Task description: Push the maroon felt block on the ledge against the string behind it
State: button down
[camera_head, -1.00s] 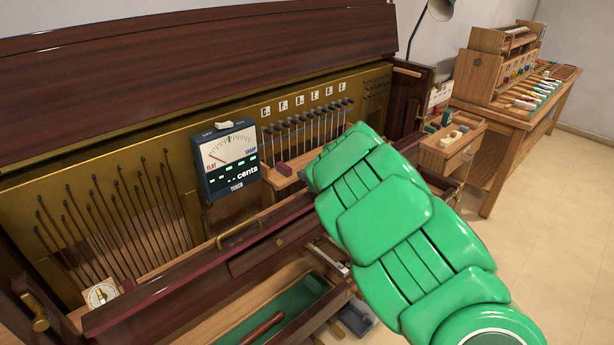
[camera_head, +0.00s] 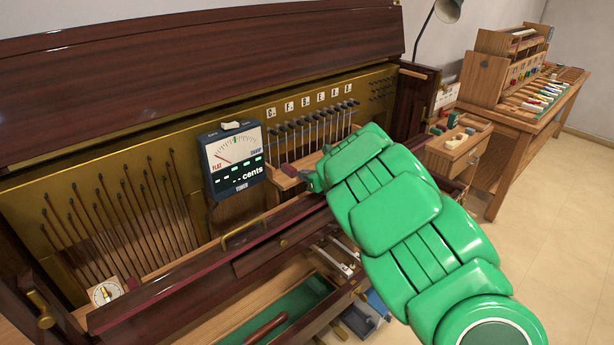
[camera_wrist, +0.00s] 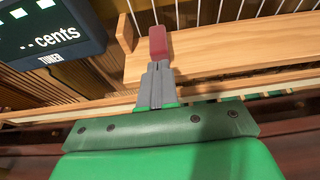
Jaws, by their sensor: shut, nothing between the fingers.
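The maroon felt block (camera_wrist: 158,44) stands on the light wooden ledge (camera_wrist: 225,58) in the wrist view, near the ledge's left end. My gripper (camera_wrist: 157,72) is shut and empty, with its grey fingertips pointing at the block's near end. The tips touch or almost touch the block; I cannot tell which. A thin string (camera_wrist: 155,14) runs up behind the block, and any gap between them is hard to judge. In the head view the block (camera_head: 289,171) shows just left of my gripper (camera_head: 306,177).
The tuner box (camera_wrist: 48,30) stands close to the left of the ledge. More strings (camera_wrist: 220,10) run behind the ledge to the right. A dark wooden rail (camera_head: 205,262) lies in front and below. A side cabinet (camera_head: 455,150) stands to the right.

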aim_at(293, 169)
jog(key=shift+w+a+f, duration=0.2)
jog(key=shift+w+a, duration=0.2)
jog(key=shift+w+a, duration=0.65)
jog(key=shift+w, duration=0.05)
jog(key=shift+w+a, duration=0.25)
jog(key=shift+w+a, duration=0.3)
jog(key=shift+f+v, duration=0.15)
jog(key=shift+v, duration=1)
jog(key=shift+f+v, duration=0.15)
jog(key=shift+v, duration=1.05)
jog(key=shift+f+v, duration=0.2)
jog(key=shift+v, duration=0.7)
jog(key=shift+f+v, duration=0.15)
jog(key=shift+v, duration=0.75)
